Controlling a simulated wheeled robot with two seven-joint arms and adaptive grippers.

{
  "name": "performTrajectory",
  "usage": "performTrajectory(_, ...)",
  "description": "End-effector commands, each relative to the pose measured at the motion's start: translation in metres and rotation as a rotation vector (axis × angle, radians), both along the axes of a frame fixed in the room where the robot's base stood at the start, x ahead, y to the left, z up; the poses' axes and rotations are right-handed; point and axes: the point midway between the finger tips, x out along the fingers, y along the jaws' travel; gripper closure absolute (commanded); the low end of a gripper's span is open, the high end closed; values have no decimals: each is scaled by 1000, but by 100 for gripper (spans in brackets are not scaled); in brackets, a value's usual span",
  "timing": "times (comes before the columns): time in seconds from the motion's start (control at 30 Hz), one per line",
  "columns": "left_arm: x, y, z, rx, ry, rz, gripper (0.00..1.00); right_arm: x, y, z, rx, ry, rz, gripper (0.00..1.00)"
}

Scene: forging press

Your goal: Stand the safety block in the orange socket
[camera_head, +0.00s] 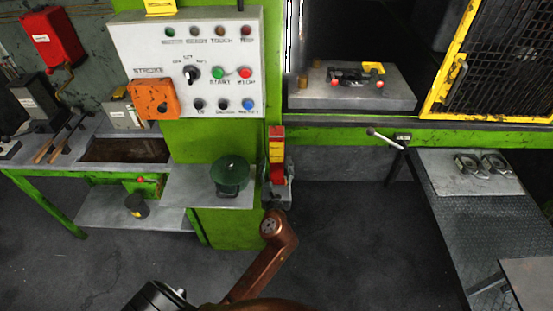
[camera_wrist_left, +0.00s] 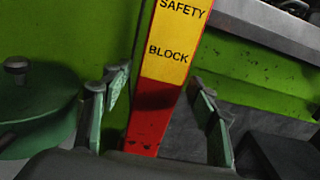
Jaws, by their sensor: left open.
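The safety block (camera_head: 277,146) is a red and yellow upright bar in front of the press's green front, right of the control panel. In the left wrist view the block (camera_wrist_left: 168,60) shows its "SAFETY BLOCK" lettering and its red lower part. My left gripper (camera_head: 278,180) is at the block's lower part. In the wrist view my left gripper (camera_wrist_left: 160,88) is open, one finger on each side of the block, with gaps visible. The block's lower end is hidden by the gripper. A small orange-brown piece (camera_head: 304,80) stands on the press bed; I cannot tell whether it is the socket. My right gripper is not in view.
A green round container (camera_head: 230,174) stands on a shelf close left of the gripper. The control panel (camera_head: 188,62) with an orange box (camera_head: 153,99) is above left. The grey press bed (camera_head: 392,98) is to the right, beside a yellow mesh guard (camera_head: 500,60) and a lever (camera_head: 386,138).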

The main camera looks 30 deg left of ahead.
Motion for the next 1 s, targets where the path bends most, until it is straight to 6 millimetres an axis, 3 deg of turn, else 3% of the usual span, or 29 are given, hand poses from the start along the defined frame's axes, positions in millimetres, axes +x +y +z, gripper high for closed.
performTrajectory(0.3,-58,-34,0,-3,1,0,46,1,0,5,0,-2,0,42)
performTrajectory(0.5,-78,-47,1,-1,-1,0,46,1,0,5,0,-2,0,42)
performTrajectory(0.87,-81,-51,-2,-7,2,-2,46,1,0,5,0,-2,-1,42)
performTrajectory(0.93,-77,-53,-17,-38,12,-15,46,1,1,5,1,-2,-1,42)
performTrajectory(1.0,-68,-57,-49,-109,34,-37,46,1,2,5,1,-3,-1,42)
